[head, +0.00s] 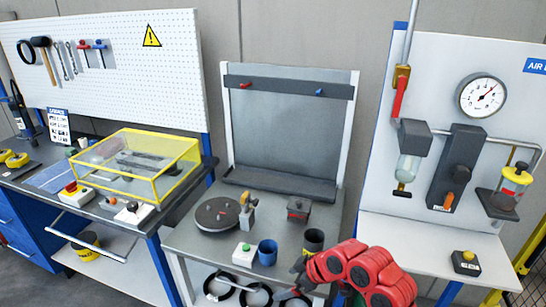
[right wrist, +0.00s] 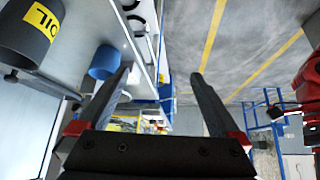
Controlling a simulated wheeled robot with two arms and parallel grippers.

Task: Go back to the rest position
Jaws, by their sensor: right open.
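My right arm, with red links, comes in from the bottom right of the head view. Its dark gripper (head: 295,281) is at the front edge of the middle bench (head: 185,240), near the dark cup (head: 314,241) and the blue cup (head: 267,253). In the right wrist view the gripper (right wrist: 160,73) has its two fingers wide apart, with nothing between them. A dark cylinder with a yellow OIL label (right wrist: 28,45) and a blue cup (right wrist: 105,62) lie to the left of the fingers there. My left gripper is not in view.
A round dark turntable (head: 217,214) and a green-button box (head: 243,250) are on the middle bench. Black coils (head: 220,286) show below its top. A yellow-framed clear cover (head: 135,160) stands on the left bench. An air panel (head: 400,60) rises at right.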

